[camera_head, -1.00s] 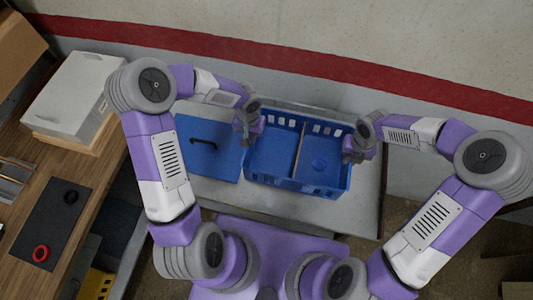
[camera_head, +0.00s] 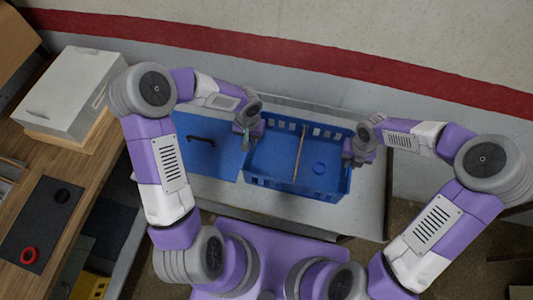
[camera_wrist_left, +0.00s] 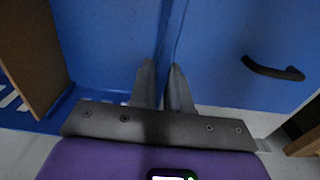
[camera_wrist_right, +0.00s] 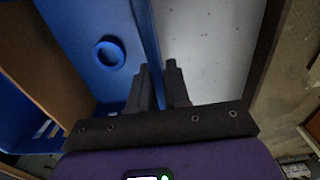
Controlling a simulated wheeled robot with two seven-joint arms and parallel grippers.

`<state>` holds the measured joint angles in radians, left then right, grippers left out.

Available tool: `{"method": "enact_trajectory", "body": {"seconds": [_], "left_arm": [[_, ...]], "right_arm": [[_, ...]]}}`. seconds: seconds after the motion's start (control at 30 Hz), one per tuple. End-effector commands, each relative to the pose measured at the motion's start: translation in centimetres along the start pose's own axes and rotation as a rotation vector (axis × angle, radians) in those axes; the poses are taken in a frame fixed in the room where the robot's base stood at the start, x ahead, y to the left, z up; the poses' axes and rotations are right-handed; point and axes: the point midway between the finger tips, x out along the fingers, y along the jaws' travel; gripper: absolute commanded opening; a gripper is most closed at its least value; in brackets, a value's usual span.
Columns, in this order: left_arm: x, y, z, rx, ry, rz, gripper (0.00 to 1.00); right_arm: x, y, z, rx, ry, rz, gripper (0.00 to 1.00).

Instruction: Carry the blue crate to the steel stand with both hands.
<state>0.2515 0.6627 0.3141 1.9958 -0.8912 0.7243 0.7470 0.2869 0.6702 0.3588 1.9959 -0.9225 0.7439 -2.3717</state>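The blue crate (camera_head: 270,167) stands over a pale grey surface (camera_head: 300,214) in the head view, open on top with a thin brown divider across it. A small blue ring (camera_head: 319,168) lies in its right part. My left gripper (camera_head: 246,138) is at the crate's left wall, and its fingers (camera_wrist_left: 161,78) are close together with the wall between them. My right gripper (camera_head: 347,157) is at the right wall, with its fingers (camera_wrist_right: 158,80) on either side of the wall. I cannot tell whether the crate is clear of the surface, or which surface is the steel stand.
A flat blue panel (camera_head: 215,165) with a black handle lies directly left of the crate. A wooden bench (camera_head: 92,165) at the left holds a white box (camera_head: 68,90) and a dark mat (camera_head: 40,228) with a red ring. A wall with a red stripe is behind.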

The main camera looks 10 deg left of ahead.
Motion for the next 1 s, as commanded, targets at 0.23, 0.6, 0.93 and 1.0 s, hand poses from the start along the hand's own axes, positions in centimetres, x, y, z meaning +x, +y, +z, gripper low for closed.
{"method": "enact_trajectory", "body": {"seconds": [0.23, 0.6, 0.93, 1.0], "left_arm": [[-0.2, 0.0, 0.0, 0.000, 0.000, 0.000, 0.41], [-2.0, 0.0, -0.1, -0.001, 0.005, -0.001, 0.41], [-8.9, 0.0, -0.1, -0.001, 0.007, -0.001, 0.41], [-10.1, 0.0, -0.1, -0.001, 0.006, 0.000, 0.41]], "right_arm": [[-0.2, 0.0, 0.0, 0.000, -0.001, 0.000, 0.41], [-0.1, 0.0, 0.0, 0.000, -0.001, 0.000, 0.41], [-0.1, 0.0, 0.0, 0.000, 0.000, 0.000, 0.41], [-0.1, 0.0, 0.0, 0.000, 0.000, 0.000, 0.41]]}}
